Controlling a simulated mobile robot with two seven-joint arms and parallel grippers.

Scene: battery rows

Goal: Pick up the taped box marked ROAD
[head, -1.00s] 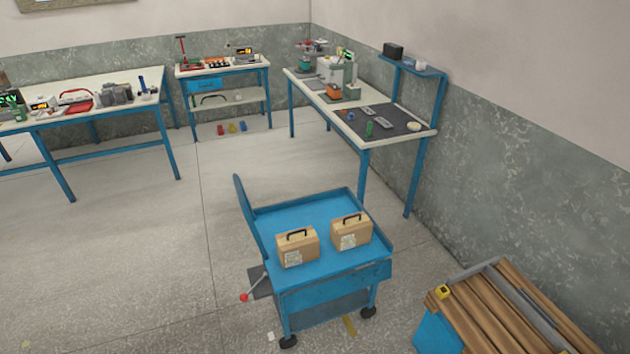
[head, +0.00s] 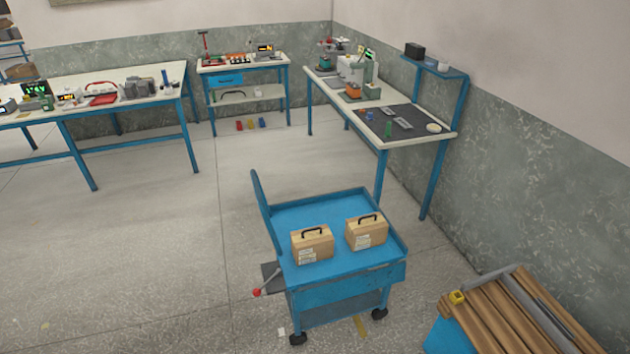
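Two tan boxes with black handles stand side by side on the blue cart's top tray. The left box (head: 312,245) is a little nearer to me, and the right box (head: 367,232) stands a small gap away. Each has pale labels on its front, too small to read, so I cannot tell which is marked ROAD. The blue cart (head: 330,277) stands on the floor in front of me. Neither of my grippers is in view.
A blue-legged workbench (head: 440,139) with a dark mat stands behind the cart. A long bench (head: 130,110) stands at left, a small shelf table (head: 245,96) at the back. Floor left of the cart is clear.

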